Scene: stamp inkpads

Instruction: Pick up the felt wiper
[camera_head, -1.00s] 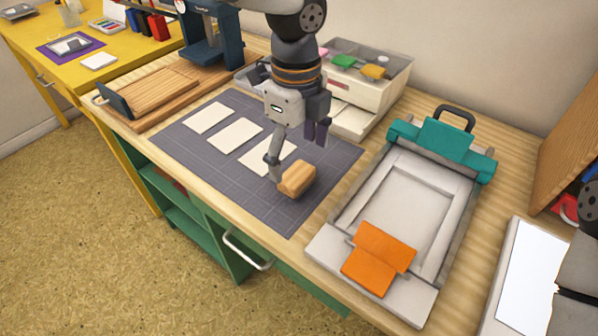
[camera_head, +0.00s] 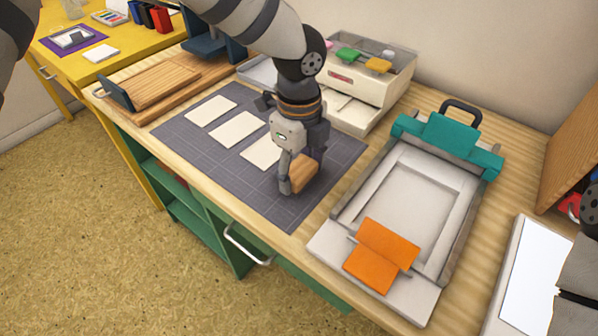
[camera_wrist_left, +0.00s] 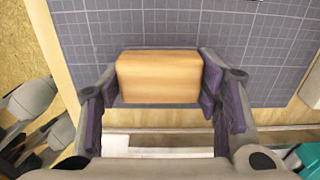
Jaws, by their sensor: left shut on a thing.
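The felt wiper, a light wooden block (camera_head: 304,174), is at the front right part of the dark grid mat (camera_head: 270,208). My left gripper (camera_head: 301,178) comes down over it from above, with one finger on each side, and is shut on it. In the left wrist view the block (camera_wrist_left: 158,77) lies between the two purple-padded fingers (camera_wrist_left: 158,92). Its underside is hidden, and I cannot tell whether it touches the mat. My right gripper is not in view; only part of that arm shows at the right edge.
White cards (camera_head: 235,129) lie on the mat. A grey frame press with a teal clamp (camera_head: 446,137) and an orange piece (camera_head: 381,256) stands to the right. A cream drawer box (camera_head: 362,88) is behind. A wooden board (camera_head: 160,80) is at the left.

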